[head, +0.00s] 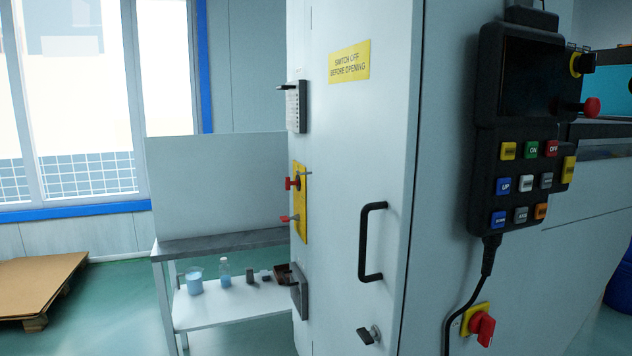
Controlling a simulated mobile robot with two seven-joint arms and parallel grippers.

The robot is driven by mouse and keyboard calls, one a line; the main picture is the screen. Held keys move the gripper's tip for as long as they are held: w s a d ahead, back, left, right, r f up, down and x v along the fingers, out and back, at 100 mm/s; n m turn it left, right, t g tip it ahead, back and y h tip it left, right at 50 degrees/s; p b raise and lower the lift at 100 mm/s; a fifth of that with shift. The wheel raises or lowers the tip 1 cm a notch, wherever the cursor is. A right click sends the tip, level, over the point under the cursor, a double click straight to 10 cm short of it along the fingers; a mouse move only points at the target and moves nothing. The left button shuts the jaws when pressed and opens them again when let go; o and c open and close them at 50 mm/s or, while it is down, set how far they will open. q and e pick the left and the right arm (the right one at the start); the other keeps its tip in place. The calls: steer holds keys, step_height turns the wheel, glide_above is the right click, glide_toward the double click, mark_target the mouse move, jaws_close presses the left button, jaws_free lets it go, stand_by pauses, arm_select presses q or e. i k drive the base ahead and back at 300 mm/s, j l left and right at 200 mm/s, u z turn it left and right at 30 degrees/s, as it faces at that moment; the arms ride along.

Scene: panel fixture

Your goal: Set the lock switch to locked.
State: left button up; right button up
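No part is clearly labelled as the lock switch, so I cannot tell which one it is. A red rotary switch (482,327) on a yellow plate sits low on the cabinet's right face. A small dark latch knob (369,335) is on the cabinet door (345,150), below the black handle (371,242). On the cabinet's left side, a yellow plate (301,203) seen nearly edge-on carries a red knob (292,184) and a red lever (290,218). Their settings are not readable. Neither of my grippers is in view.
A black control pendant (518,130) with coloured buttons hangs on the right face, its cable running down past the rotary switch. A bench (222,243) with bottles on its lower shelf stands behind left. A pallet (40,285) lies far left. Green floor between them is clear.

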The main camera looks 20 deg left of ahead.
mark_target(288, 183)
steer(key=i+j+z, duration=0.15)
steer(key=j, duration=0.2)
steer(key=i+j+z, duration=0.2)
steer(key=j, duration=0.2)
steer(key=i+j, duration=0.1)
steer(key=j, duration=0.4)
steer(key=i+j+z, duration=0.1)
steer(key=j, duration=0.45)
steer(key=i+j, duration=0.15)
steer(key=j, duration=0.35)
steer(key=z, duration=0.05)
